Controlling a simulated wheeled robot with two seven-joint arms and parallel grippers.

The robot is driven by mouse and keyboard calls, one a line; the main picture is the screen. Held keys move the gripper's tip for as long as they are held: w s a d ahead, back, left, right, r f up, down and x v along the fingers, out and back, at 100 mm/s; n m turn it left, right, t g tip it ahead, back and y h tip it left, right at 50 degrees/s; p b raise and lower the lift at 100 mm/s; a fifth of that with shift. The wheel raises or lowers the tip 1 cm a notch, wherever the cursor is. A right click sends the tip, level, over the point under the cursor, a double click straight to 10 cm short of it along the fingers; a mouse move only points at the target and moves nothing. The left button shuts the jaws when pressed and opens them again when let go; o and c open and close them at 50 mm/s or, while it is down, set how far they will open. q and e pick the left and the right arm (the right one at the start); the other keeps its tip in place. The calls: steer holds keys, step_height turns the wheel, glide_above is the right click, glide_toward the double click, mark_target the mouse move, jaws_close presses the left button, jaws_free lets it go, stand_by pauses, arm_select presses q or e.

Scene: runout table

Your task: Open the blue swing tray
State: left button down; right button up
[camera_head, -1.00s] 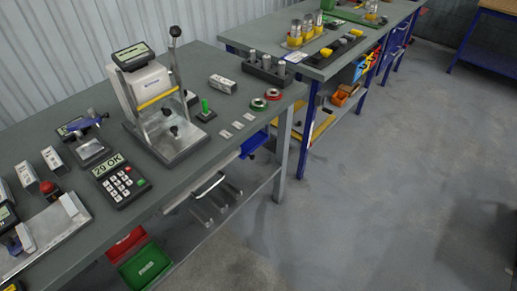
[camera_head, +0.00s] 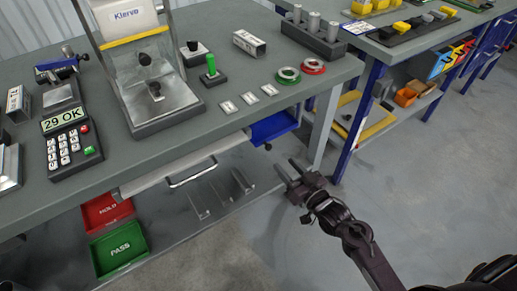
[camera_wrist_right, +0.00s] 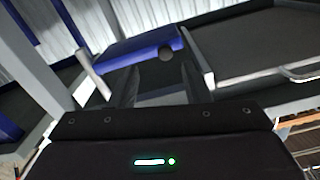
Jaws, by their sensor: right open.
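The blue swing tray (camera_head: 272,128) hangs under the tabletop near its right front corner, beside a table leg. A small dark knob (camera_head: 267,146) shows at its lower front. In the right wrist view the blue tray (camera_wrist_right: 135,50) is ahead, with the round dark knob (camera_wrist_right: 166,51) just above the space between the fingertips. My right gripper (camera_head: 287,170) is open and empty, in front of and below the tray, apart from it. Its two fingers (camera_wrist_right: 160,82) also show in the right wrist view. My left gripper is out of view.
A drawer with a metal handle (camera_head: 192,173) is left of the tray under the tabletop. The table leg (camera_head: 325,125) stands close on the right. A lower shelf holds metal brackets (camera_head: 220,192), a red bin (camera_head: 105,209) and a green bin (camera_head: 120,250). Open floor lies in front.

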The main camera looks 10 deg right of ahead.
mark_target(270, 148)
steer(key=x, duration=0.7)
steer(key=shift+w+a+r, duration=0.2)
steer(key=shift+a+r, duration=0.2)
jaws_close()
